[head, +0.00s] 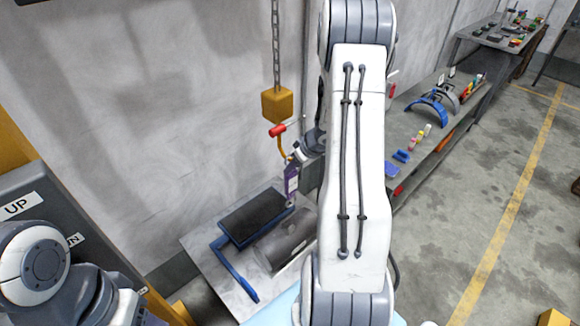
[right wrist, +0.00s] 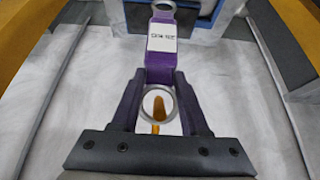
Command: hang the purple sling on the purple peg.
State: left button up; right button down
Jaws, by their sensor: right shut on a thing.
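My right gripper (head: 297,160) is shut on the purple sling (head: 291,183), which hangs below it over the table. In the right wrist view the purple sling (right wrist: 159,62) lies between the fingers of my right gripper (right wrist: 158,82). It has a white label and a metal ring at each end. The near ring (right wrist: 157,91) stands in front of an orange hook (right wrist: 159,107), which shows through it; I cannot tell whether the ring is around the hook. In the head view the hook (head: 282,147) is just left of the gripper. No purple peg is visible. My left gripper is not in view.
A shelf (head: 405,125) with small items stands right.

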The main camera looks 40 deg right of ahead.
jog(key=shift+w+a+f+p, duration=0.1)
jog(key=shift+w+f+p, duration=0.4)
jog(key=shift+w, duration=0.45)
jog(key=shift+f, duration=0.25)
jog(key=shift+f, duration=0.1)
jog(key=shift+c, duration=2.1)
grip_release()
